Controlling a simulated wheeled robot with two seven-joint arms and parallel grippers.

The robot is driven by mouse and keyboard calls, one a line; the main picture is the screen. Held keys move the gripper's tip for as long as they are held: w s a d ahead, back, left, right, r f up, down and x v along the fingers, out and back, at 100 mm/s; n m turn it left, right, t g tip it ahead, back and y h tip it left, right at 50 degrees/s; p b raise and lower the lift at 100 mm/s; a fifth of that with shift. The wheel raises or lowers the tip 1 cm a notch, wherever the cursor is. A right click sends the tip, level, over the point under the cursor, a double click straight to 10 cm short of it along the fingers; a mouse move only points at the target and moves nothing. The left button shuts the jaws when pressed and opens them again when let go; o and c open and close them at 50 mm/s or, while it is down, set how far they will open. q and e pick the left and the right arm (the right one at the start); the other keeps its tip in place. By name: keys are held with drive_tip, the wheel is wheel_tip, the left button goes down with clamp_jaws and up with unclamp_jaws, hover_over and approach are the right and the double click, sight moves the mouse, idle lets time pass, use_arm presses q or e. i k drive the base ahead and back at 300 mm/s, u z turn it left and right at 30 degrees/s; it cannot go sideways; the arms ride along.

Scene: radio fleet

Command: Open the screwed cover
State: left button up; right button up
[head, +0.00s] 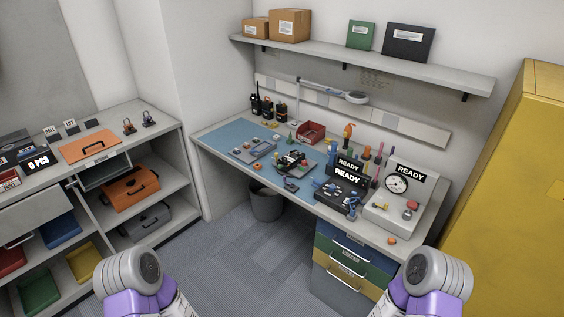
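A workbench (318,203) stands against the back wall, with a blue mat (232,135) on its left part. A dark device (293,159) lies around the mat's right part among small parts. A grey tray-like piece (259,150) lies to its left. I cannot tell at this size which piece is the screwed cover, and no screws can be made out. Parts of my two arms show at the bottom edge, well short of the bench. Neither of my grippers is in view.
A grey test box with a gauge (396,184) and black READY boxes (348,178) crowd the bench's right. A red bin (311,132) stands at the back. A waste bin (265,204) is under the bench. A yellow cabinet (508,190) stands right, shelving left. The carpet between is clear.

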sight(290, 159)
drive_tip(key=u, duration=0.55)
drive_tip(key=i, duration=1.95)
drive_tip(key=z, duration=0.75)
